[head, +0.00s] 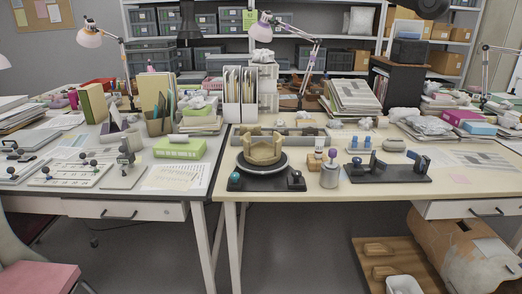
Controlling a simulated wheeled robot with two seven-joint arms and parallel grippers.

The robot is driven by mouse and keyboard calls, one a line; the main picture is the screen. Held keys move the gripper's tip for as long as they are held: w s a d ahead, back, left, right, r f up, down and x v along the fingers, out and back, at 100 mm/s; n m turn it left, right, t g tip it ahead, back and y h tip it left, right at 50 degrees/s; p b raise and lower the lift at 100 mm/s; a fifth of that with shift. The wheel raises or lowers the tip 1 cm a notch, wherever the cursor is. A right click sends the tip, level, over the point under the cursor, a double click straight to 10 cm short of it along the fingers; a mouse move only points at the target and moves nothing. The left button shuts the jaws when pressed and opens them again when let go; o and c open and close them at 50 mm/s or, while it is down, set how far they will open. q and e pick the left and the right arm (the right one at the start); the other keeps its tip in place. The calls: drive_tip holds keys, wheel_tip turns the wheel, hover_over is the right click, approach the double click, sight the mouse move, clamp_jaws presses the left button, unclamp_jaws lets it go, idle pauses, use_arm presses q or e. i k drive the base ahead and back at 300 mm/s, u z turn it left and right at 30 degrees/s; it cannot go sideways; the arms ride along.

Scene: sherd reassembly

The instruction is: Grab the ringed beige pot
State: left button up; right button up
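A beige pot (262,148) with a jagged, broken upper rim stands upright on a dark round turntable (262,166), near the left part of the beige table. Horizontal rings on its wall are too small to make out clearly. The turntable rests on a black base (262,184) with a teal ball at its left end and a dark block at its right end. Neither of my grippers shows in this view.
A grey cylindrical container (329,174) stands right of the pot, and a black fixture (387,174) lies further right. A long grey roll (278,131) lies behind the pot. White organizers (240,99) and a lamp (261,30) rise behind. The table's front edge is mostly bare.

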sight(263, 152)
drive_tip(key=u, duration=0.45)
drive_tip(key=i, duration=0.8)
drive_tip(key=u, duration=0.3)
